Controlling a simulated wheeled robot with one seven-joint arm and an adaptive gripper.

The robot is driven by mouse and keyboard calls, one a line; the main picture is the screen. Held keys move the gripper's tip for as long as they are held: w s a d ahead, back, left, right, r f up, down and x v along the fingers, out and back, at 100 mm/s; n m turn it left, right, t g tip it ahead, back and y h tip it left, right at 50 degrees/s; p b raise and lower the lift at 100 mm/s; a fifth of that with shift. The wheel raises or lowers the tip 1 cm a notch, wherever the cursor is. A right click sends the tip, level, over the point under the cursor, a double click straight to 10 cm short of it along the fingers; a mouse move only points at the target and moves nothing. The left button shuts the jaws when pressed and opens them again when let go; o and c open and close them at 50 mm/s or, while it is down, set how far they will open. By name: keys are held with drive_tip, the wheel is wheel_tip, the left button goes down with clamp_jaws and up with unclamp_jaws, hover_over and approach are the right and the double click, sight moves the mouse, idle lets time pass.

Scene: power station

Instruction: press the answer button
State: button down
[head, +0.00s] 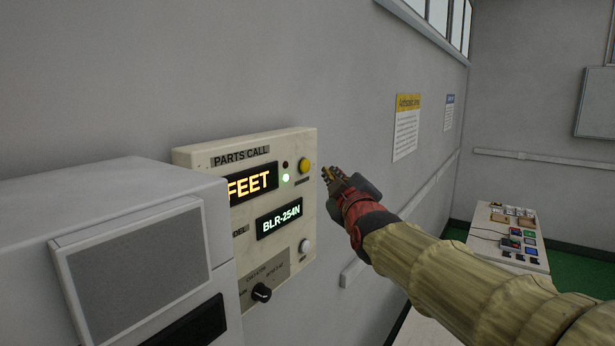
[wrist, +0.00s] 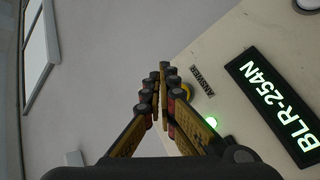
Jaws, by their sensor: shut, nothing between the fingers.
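The answer button (head: 304,166) is a round yellow button at the upper right of the cream "PARTS CALL" panel (head: 222,156). In the wrist view a sliver of the yellow button (wrist: 188,91) shows beside the "ANSWER" label (wrist: 202,80); my fingers hide the rest. My gripper (head: 326,173) is shut and empty, its tips just right of the button in the head view with a small gap between. In the wrist view my fingertips (wrist: 160,72) meet in front of the panel's edge. A green light (head: 286,178) glows beside the button.
The panel also has a "FEET" display (head: 252,184), a "BLR-254N" display (head: 279,219), a white button (head: 305,246) and a black knob (head: 261,293). A grey box (head: 130,240) stands close at left. A table with coloured items (head: 508,238) is at right.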

drive_tip(key=shift+s+d+b, duration=0.6)
drive_tip(key=shift+d+b, duration=0.3)
drive_tip(key=shift+b, duration=0.25)
drive_tip(key=s+d+f+m+g+h+b, duration=0.1)
drive_tip(key=s+f+m+g, duration=0.25)
drive_tip(key=f, duration=0.75)
drive_tip(key=s+d+f+m+g+h+b, duration=0.15)
drive_tip(key=s+f+g, duration=0.25)
drive_tip(key=f, duration=0.8)
drive_tip(key=s+d+f+m+g+b, duration=0.1)
drive_tip(key=s+d+f+m+b, duration=0.1)
drive_tip(key=s+f+b, duration=0.4)
drive_tip(key=s+d+f+m+g+b, duration=0.2)
drive_tip(key=s+d+f+b, duration=0.2)
drive_tip(key=s+f, duration=1.1)
drive_tip(key=s+d+f+m+g+h+b, duration=0.1)
drive_tip(key=s+d+f+m+g+b, duration=0.1)
drive_tip(key=s+f+b, duration=0.8)
wheel_tip(320, 180, down, 5)
drive_tip(key=shift+s+d+f+m, duration=0.2)
drive_tip(key=shift+s+d+m, duration=0.35)
drive_tip(key=shift+d, duration=0.45)
